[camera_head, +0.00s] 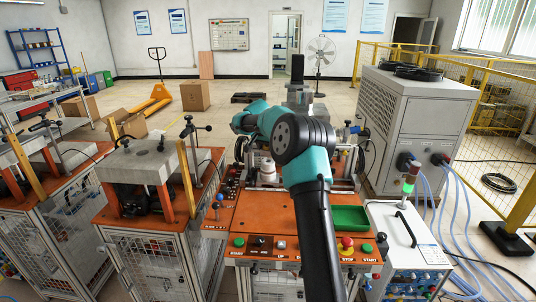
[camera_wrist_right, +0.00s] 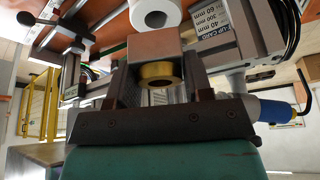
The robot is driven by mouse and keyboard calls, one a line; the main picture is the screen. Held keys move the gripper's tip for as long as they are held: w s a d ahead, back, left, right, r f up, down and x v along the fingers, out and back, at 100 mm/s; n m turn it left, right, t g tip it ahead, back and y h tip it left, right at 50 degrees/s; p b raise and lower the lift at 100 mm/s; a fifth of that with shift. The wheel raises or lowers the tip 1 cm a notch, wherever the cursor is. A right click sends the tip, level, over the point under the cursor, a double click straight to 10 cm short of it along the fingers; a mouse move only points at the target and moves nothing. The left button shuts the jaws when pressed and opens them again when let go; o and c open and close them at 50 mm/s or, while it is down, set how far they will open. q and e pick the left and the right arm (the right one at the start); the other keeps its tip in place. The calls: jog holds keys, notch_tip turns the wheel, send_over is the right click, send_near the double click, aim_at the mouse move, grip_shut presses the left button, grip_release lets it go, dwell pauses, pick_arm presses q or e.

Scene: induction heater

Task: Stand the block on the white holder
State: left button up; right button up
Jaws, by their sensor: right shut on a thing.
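In the right wrist view, my right gripper (camera_wrist_right: 157,86) is shut on a block (camera_wrist_right: 154,47), a pale coppery metal piece with a brass ring on its near face. The white holder (camera_wrist_right: 156,13) is a round white piece with a dark central hole, beyond the block at the top of that view. The block looks apart from it, though the exact gap cannot be told. In the head view the holder (camera_head: 267,172) stands at the back of the orange bench top, left of my right arm. My arm hides the gripper and block there. My left gripper is not in view.
The orange bench top (camera_head: 262,222) has control buttons along its front edge. A green tray (camera_head: 350,219) lies on its right side. A machine with a printed millimetre label (camera_wrist_right: 207,24) stands close right of the block in the wrist view. A grey cabinet (camera_head: 416,125) stands behind right.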

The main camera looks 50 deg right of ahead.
jog(key=shift+d, duration=0.25)
jog(key=shift+w+d, duration=0.1)
jog(key=shift+d, duration=0.1)
jog(key=shift+f, duration=1.7)
jog(key=shift+f, duration=0.15)
jog(key=o, duration=1)
jog(key=v, duration=1.2)
